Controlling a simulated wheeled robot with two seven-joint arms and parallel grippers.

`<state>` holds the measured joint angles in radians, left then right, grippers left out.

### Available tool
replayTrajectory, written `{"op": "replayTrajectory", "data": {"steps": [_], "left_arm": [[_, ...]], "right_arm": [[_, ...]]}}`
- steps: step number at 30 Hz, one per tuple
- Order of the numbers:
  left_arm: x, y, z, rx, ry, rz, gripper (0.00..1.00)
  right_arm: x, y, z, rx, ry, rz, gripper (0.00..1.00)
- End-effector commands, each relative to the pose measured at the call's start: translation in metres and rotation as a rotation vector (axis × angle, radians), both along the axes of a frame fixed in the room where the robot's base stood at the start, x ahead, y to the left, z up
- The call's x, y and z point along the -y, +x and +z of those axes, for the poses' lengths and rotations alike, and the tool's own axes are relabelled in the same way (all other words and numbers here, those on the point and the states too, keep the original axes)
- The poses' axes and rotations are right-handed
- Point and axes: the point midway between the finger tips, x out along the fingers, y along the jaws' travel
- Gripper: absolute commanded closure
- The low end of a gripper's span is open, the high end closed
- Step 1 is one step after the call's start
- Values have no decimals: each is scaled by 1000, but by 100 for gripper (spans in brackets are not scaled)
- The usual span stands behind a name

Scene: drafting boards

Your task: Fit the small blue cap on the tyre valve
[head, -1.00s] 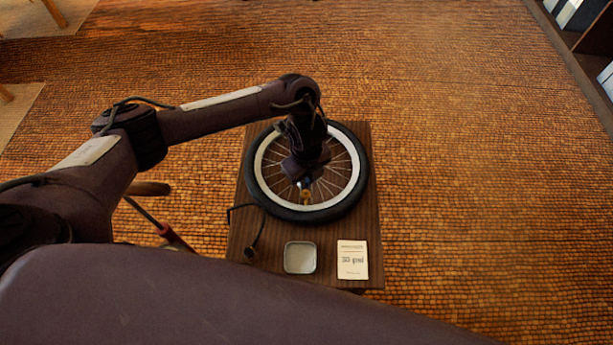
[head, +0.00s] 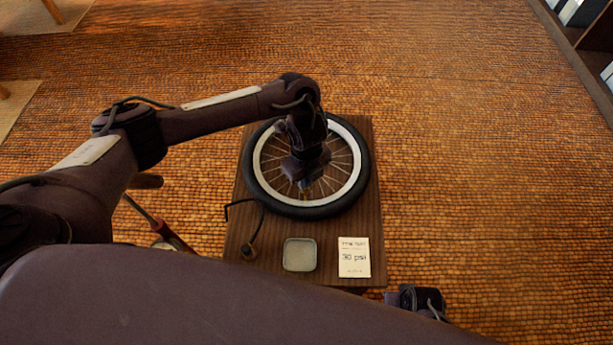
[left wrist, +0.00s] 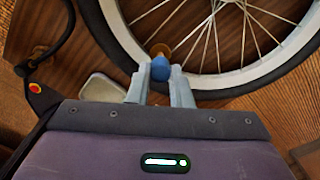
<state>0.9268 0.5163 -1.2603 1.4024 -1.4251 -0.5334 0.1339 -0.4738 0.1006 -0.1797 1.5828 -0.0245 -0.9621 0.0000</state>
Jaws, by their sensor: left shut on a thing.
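My left gripper (head: 306,184) is over the lower inner part of the wheel (head: 357,194), which lies flat with a black tyre and white rim. In the left wrist view the gripper (left wrist: 161,84) is shut on the small blue cap (left wrist: 160,70). The brass-coloured valve (left wrist: 160,49) shows just beyond the cap, in line with it, inside the rim. I cannot tell whether cap and valve touch. In the head view the gripper hides the valve. A dark part of my right arm, perhaps its gripper (head: 416,298), shows at the bottom; its fingers cannot be made out.
The wheel lies on a dark wooden board (head: 326,232). A square dish (head: 300,255) and a white "30 psi" card (head: 354,257) lie on its near side. A black hose (head: 257,232) and a red-barrelled pump (head: 172,236) are at the left.

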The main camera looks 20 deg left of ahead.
Motion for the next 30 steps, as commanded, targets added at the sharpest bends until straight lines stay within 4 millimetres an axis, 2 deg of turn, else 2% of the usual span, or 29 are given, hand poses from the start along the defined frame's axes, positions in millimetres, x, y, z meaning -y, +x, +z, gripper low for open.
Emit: {"op": "replayTrajectory", "data": {"steps": [11, 30], "left_arm": [[0, 0, -2, 0, 0, 0, 100], [0, 0, -18, 0, 0, 0, 100]], "right_arm": [[0, 0, -2, -1, -1, 0, 100], [0, 0, -11, 0, 0, 0, 100]]}}
